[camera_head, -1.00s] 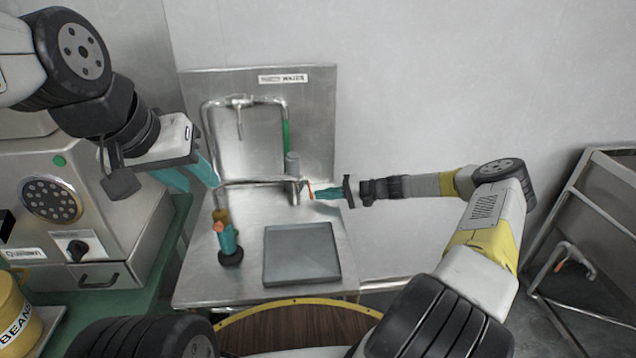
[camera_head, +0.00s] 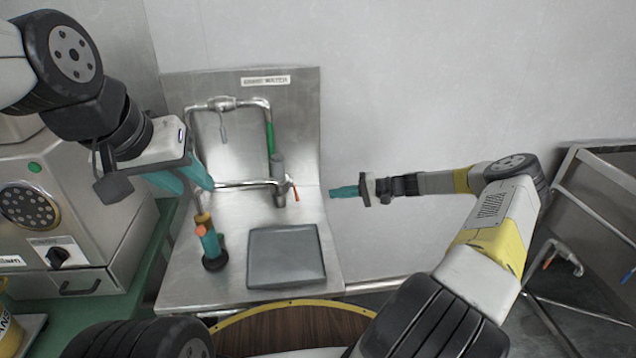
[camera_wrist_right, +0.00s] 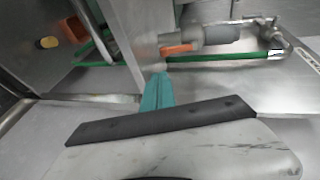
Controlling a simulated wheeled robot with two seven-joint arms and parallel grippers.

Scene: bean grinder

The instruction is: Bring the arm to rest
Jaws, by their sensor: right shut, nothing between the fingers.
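My right arm reaches in from the lower right in the head view. Its teal gripper (camera_head: 343,192) is shut and empty, held in the air just right of the steel sink stand. In the right wrist view its teal fingers (camera_wrist_right: 157,92) are together with nothing between them. My left gripper (camera_head: 192,180) hangs at the left, in front of the steel panel. Its teal fingers seem spread apart, and I see nothing between them.
The steel stand (camera_head: 185,285) carries a tap with a red-orange lever (camera_head: 296,193), a grey square plate (camera_head: 286,257) and a teal-and-orange tool (camera_head: 210,243). A grinder machine (camera_head: 85,230) stands left. A round wooden table (camera_head: 290,328) is in front. A metal frame (camera_head: 600,215) stands right.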

